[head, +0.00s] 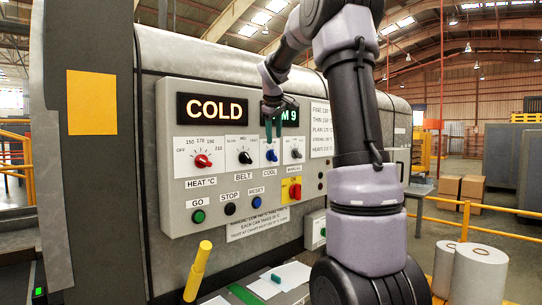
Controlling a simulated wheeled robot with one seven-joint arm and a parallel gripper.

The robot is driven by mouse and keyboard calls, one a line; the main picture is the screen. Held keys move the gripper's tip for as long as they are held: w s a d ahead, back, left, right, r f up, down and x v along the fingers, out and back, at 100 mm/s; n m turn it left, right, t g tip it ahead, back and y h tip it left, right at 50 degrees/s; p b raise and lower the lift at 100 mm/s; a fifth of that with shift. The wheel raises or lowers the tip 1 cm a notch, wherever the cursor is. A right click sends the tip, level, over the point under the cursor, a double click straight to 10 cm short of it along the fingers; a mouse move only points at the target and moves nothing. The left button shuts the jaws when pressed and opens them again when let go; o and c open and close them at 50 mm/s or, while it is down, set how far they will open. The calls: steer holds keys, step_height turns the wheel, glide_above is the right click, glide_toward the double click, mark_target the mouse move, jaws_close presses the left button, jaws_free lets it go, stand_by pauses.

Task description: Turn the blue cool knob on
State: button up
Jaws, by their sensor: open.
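The blue cool knob (271,155) sits on the grey control panel (180,228), above the label COOL, between the black belt knob (245,158) and a grey knob (296,153). Its pointer direction is too small to read surely. My gripper (273,138) is open, with its fingers pointing down just above the blue knob in the picture. Whether the fingertips touch the knob I cannot tell. The gripper covers part of the green display (291,114). The other display (212,109) reads COLD.
A red heat knob (202,161) is at the left. Green (198,216), black (230,209) and blue (257,203) buttons sit below, with a red switch on yellow (294,191) at right. A yellow handle (198,270) rises in front. White rolls (478,273) stand at the lower right.

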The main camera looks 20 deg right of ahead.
mark_target(274, 152)
steer(key=x, duration=0.9)
steer(key=shift+f, duration=0.2)
steer(key=shift+c, duration=0.3)
jaws_close()
